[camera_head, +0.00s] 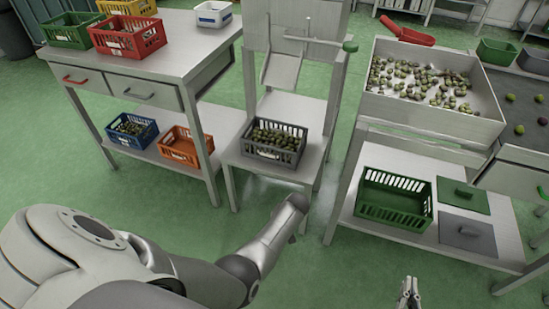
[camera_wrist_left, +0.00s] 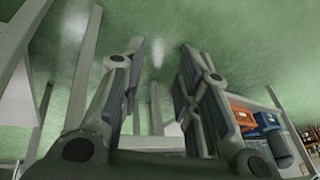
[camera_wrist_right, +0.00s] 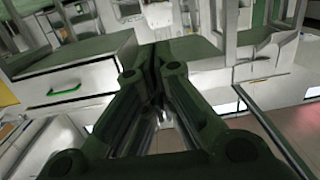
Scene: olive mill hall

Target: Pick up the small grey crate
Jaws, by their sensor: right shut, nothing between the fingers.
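A dark grey crate (camera_head: 290,156) with olives in it stands on the lower shelf of the middle stand. My right gripper (camera_head: 408,292) is shut and empty at the bottom of the head view, in front of the right table. It also shows shut in the right wrist view (camera_wrist_right: 156,66).
The left table (camera_head: 185,50) bears green, red, yellow and white crates; blue (camera_head: 143,137) and orange (camera_head: 182,158) crates are on its shelf. A large olive tray (camera_head: 425,115) stands at right, above a green crate (camera_head: 415,219). Green floor separates the furniture.

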